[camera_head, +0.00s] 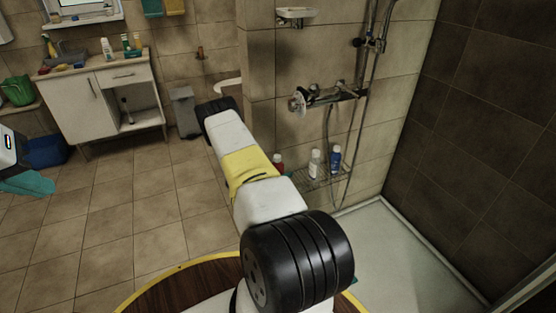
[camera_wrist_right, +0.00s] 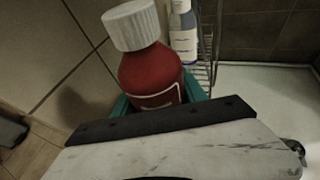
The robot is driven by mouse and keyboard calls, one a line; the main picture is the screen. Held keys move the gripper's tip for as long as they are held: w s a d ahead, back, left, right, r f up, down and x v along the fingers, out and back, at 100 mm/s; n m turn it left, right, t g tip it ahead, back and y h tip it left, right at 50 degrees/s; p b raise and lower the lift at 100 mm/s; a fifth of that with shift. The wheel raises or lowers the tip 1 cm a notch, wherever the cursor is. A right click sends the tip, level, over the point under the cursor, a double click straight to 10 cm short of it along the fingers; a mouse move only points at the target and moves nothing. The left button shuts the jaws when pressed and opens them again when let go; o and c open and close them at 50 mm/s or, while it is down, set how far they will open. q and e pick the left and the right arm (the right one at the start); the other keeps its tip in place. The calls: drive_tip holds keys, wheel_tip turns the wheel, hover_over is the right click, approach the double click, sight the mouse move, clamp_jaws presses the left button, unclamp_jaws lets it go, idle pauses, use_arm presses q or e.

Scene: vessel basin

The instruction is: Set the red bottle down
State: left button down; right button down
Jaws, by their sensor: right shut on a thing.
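The red bottle (camera_wrist_right: 151,75) with a white ribbed cap stands nearly upright, tilted slightly in the right wrist view. My right gripper (camera_wrist_right: 160,100) is shut on it, with teal fingers on both sides of its body. In the head view the red bottle (camera_head: 277,161) shows just past my right arm, by the left end of the wire shelf (camera_head: 327,178).
A white bottle (camera_head: 314,163) and a blue bottle (camera_head: 335,159) stand on the wire shelf, right of the red bottle. The shower hose (camera_head: 329,135) hangs close behind. The tiled wall (camera_wrist_right: 40,45) is near on the left. The shower tray (camera_head: 400,260) is clear.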

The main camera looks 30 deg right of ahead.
drive_tip(key=d, duration=0.7)
drive_tip(key=shift+d+f, duration=0.3)
drive_tip(key=shift+f, duration=0.05)
drive_tip(key=shift+s+d+f, duration=0.1)
drive_tip(key=shift+d+f, duration=0.3)
drive_tip(key=shift+d, duration=0.4)
drive_tip(key=shift+a+f, duration=0.1)
drive_tip(key=shift+f, duration=1.25)
drive_tip(key=shift+f, duration=0.15)
drive_tip(key=c, duration=0.6)
unclamp_jaws()
drive_tip(key=shift+f, duration=0.1)
drive_tip(key=shift+c, duration=0.2)
